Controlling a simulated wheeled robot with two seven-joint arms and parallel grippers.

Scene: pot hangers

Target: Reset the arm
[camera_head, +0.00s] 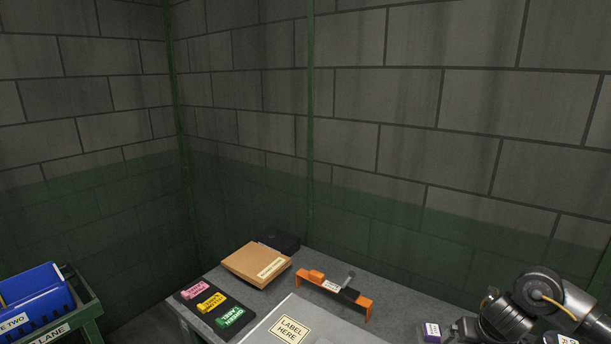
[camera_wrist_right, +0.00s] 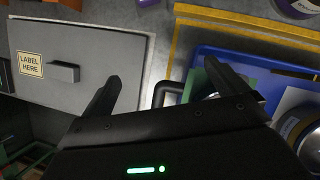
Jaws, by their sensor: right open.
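My right arm (camera_head: 515,308) comes in at the lower right of the head view, over the right part of the grey table. The right gripper (camera_wrist_right: 160,88) shows in the right wrist view with its two dark fingers spread wide apart and nothing between them. A grey panel with a block-like handle and a "LABEL HERE" sticker (camera_wrist_right: 31,65) lies beyond the left finger. A blue tray (camera_wrist_right: 235,57) lies beyond the right finger, with a green item and a dark bent handle near it. My left gripper is in neither view.
The table holds a cardboard box (camera_head: 255,265), an orange rack (camera_head: 365,305), a purple box (camera_head: 431,331), and pink, yellow and green labels (camera_head: 211,302) on a dark mat. A blue bin (camera_head: 35,298) sits on a green stand at left. Block walls stand behind.

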